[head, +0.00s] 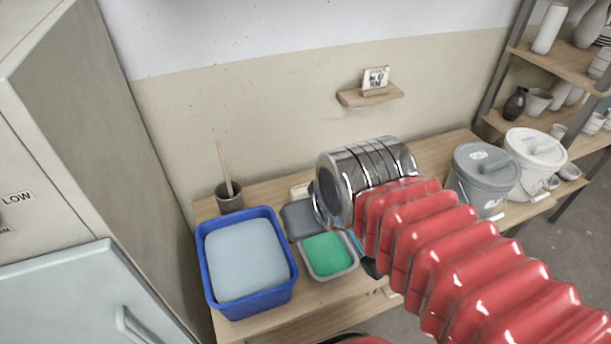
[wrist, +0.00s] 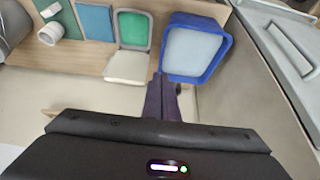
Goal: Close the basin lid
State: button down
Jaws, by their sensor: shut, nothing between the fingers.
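The basin (head: 350,270) is a shallow grey-rimmed tray with green inside, on the wooden table; it also shows in the wrist view (wrist: 149,31). Its lid (head: 298,220) stands open on the wall side of the basin, a plain grey panel that looks pale in the wrist view (wrist: 126,68). My gripper (wrist: 164,77) is shut and empty, with its dark fingertips between the lid and the blue tub in the picture. I cannot tell whether it touches either. In the head view my arm hides the fingers and part of the lid's surroundings.
A blue tub (head: 284,289) with pale blue contents stands left of the basin. A cup with a stick (head: 229,201) is behind it. A blue panel (wrist: 96,22) lies beside the basin. Lidded buckets (head: 482,180) stand right; a small shelf (head: 370,97) is on the wall.

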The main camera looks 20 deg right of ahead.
jog(key=w+d+g, duration=0.2)
jog(key=w+d, duration=0.2)
jog(key=w, duration=1.3)
jog(key=w+d+f, duration=0.3)
jog(key=w+f, duration=0.2)
jog(key=w, duration=0.2)
jog(key=w+d+f+g, duration=0.1)
jog(key=w+d+f, duration=0.3)
jog(key=w, duration=0.4)
jog(key=shift+w+f, duration=0.3)
jog(key=shift+f, duration=0.4)
jog(key=shift+f, duration=0.1)
notch_tip(320, 180, down, 9)
jog(key=s, duration=0.2)
